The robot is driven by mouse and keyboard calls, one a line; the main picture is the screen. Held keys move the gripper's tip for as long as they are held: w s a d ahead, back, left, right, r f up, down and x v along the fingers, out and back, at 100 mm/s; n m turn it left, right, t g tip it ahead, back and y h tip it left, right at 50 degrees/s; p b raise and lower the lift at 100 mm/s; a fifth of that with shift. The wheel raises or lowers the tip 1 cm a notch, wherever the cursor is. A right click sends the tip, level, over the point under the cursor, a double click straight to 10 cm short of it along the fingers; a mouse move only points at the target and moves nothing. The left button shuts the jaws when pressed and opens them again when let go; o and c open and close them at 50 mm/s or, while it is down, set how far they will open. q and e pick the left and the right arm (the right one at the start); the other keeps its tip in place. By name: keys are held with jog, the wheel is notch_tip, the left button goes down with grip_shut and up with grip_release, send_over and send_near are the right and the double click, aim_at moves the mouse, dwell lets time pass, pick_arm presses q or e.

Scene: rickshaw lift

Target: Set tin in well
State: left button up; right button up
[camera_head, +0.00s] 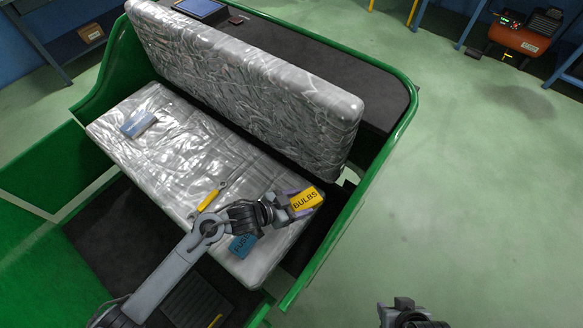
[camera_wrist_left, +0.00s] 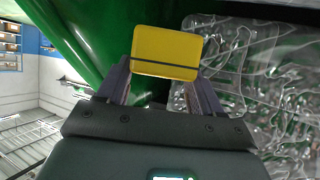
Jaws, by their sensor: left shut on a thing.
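A yellow tin marked BULBS (camera_head: 306,199) is held in the jaws of my left gripper (camera_head: 296,204), above the right end of the silver seat (camera_head: 185,150). In the left wrist view the yellow tin (camera_wrist_left: 166,52) sits between the two fingers, with a dark seam across its lower part. A blue tin with lettering (camera_head: 241,246) lies on the seat's front right part, partly covered by my left arm. Dark openings show beside the seat and at the floor in front; I cannot tell which is the well. Part of my right arm (camera_head: 408,314) shows at the bottom edge; its fingers are not clear.
A yellow-handled tool (camera_head: 211,196) and a blue box (camera_head: 138,125) lie on the seat. The padded backrest (camera_head: 250,75) rises behind it. The green body rim (camera_head: 345,215) runs along the right side. The green floor to the right is largely clear.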

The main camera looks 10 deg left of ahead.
pick_arm(q)
jog(key=shift+s+d+r, duration=0.1)
jog(key=shift+d+r, duration=0.05)
jog(key=shift+d, duration=0.25)
jog(key=shift+s+f, duration=0.35)
jog(key=shift+s, duration=0.1)
jog(key=w+a+r+n+t+y, duration=0.2)
jog(key=a+r+n+y, duration=0.2)
jog(key=a, duration=0.4)
jog(key=w+a+r+n+t+y, duration=0.1)
jog(key=a+r+n+t+y, duration=0.1)
jog(key=a+r+n+y, duration=0.3)
jog(key=a, duration=0.3)
jog(key=shift+w+a+r+n, duration=0.3)
jog(key=shift+w+a+n, duration=0.05)
jog(key=shift+w+n, duration=0.05)
jog(key=s+r+p, duration=0.2)
jog(key=r+p, duration=0.7)
jog(key=p, duration=0.1)
jog(key=s+r+p, duration=0.3)
jog(key=r+p, duration=0.6)
jog(key=p, duration=0.1)
jog(key=s+r+p, duration=0.3)
jog(key=r+p, duration=0.6)
jog(key=p, duration=0.1)
jog(key=shift+d, duration=0.1)
jog(key=shift+s+r+p, duration=0.25)
jog(key=shift+r+p, duration=0.5)
jog(key=shift+p, duration=0.2)
